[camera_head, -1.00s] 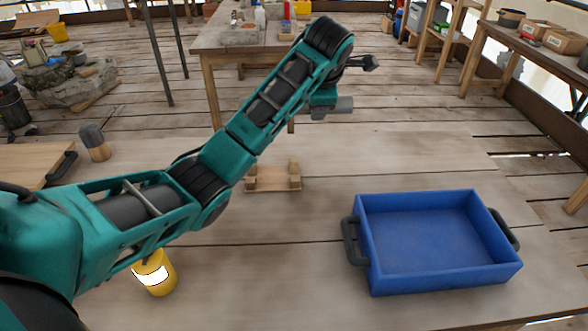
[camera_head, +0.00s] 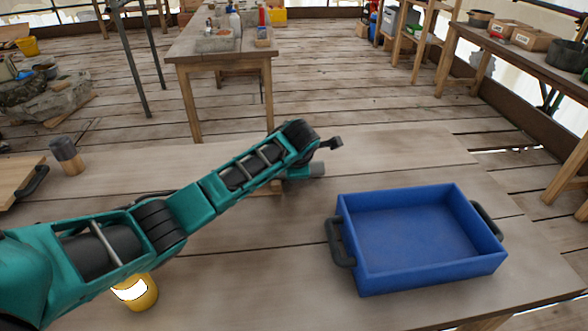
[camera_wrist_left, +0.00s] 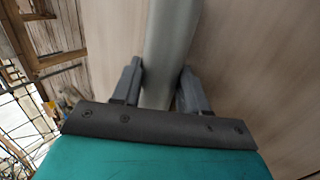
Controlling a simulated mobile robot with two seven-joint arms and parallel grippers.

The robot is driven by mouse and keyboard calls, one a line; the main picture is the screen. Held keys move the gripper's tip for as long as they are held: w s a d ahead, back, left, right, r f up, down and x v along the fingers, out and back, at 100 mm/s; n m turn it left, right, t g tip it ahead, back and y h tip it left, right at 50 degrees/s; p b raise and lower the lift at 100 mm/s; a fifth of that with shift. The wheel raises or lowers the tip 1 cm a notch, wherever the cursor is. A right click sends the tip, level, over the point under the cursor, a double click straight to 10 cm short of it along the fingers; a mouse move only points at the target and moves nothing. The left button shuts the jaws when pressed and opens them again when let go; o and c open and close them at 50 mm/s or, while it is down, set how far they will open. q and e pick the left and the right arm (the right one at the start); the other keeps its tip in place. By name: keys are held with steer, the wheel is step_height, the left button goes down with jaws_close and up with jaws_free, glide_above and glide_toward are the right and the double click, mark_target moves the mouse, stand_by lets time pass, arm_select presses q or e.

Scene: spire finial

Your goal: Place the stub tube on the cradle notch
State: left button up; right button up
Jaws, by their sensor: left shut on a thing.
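The stub tube is a smooth grey cylinder (camera_wrist_left: 172,35) between the two dark fingers of my left gripper (camera_wrist_left: 160,88) in the left wrist view. The gripper is shut on it. In the head view the tube's grey end (camera_head: 317,169) sticks out to the right past my left gripper (camera_head: 300,173), low over the table. The cradle is a small pale wooden piece (camera_head: 277,187), mostly hidden behind my left arm. The tube's end is just right of and above its visible part. I cannot tell whether they touch. My right gripper is not in view.
A blue tray (camera_head: 432,274) with dark handles stands empty on the right of the wooden table (camera_head: 230,290). A yellow cup (camera_head: 140,294) stands front left. The table front centre is clear.

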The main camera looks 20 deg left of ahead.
arm_select(q)
steer(key=o, duration=1)
steer(key=shift+r, duration=0.1)
steer(key=p+v, duration=0.2)
steer(key=v, duration=1)
